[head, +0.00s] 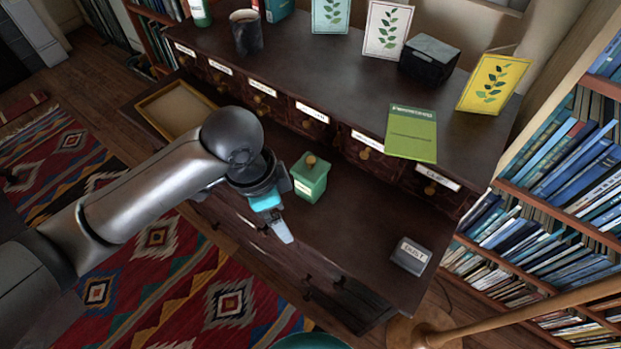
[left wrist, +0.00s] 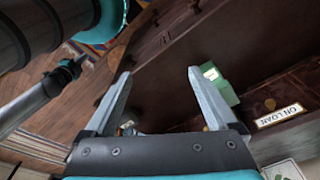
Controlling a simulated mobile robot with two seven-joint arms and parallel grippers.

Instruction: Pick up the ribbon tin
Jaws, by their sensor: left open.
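A small green lidded box with a brass knob and a pale label (head: 310,180) stands upright on the lower desk top, and looks like the ribbon tin. Its label is too small to read. My left gripper (head: 277,222) is just left of it and nearer the front edge, open and empty, apart from the box as far as I can tell. In the left wrist view the open fingers (left wrist: 159,73) have bare dark wood between them. The green box (left wrist: 221,86) shows there just beyond the right finger, partly hidden by it.
A grey labelled box (head: 411,256) lies at the desk's right end. A shallow tray (head: 147,103) is at the left. Labelled drawers (head: 312,112) rise behind. A green booklet (head: 411,134) and a dark box (head: 430,60) sit above. Bare wood lies between the two boxes.

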